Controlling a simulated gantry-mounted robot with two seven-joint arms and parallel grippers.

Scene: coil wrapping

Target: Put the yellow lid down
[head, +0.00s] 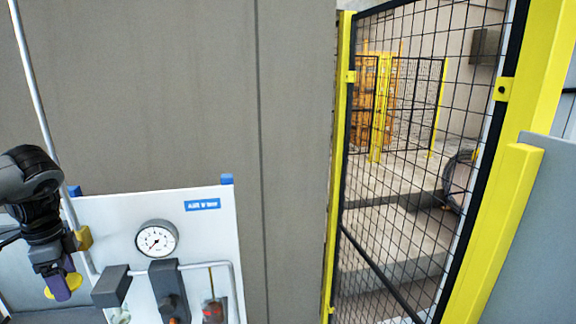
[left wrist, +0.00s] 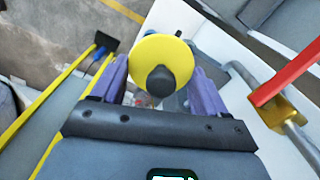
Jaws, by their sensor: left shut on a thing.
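The yellow lid (left wrist: 148,55) is a round disc with a dark knob at its centre. In the left wrist view it sits between the two purple fingers of my left gripper (left wrist: 162,85), which is shut on it. In the head view my left gripper (head: 62,287) is at the lower left, pointing down, and the yellow lid (head: 75,282) shows partly behind a purple finger. The lid is held left of the white gauge panel. What lies directly under the lid is mostly hidden. My right gripper is in neither view.
A white panel (head: 110,215) carries a round gauge (head: 156,239), dark blocks and a grey pipe (head: 192,265). In the left wrist view, a red bar (left wrist: 287,75) and brass fitting (left wrist: 277,112) stand close on the right. A yellow-framed mesh fence (head: 420,150) stands at the right.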

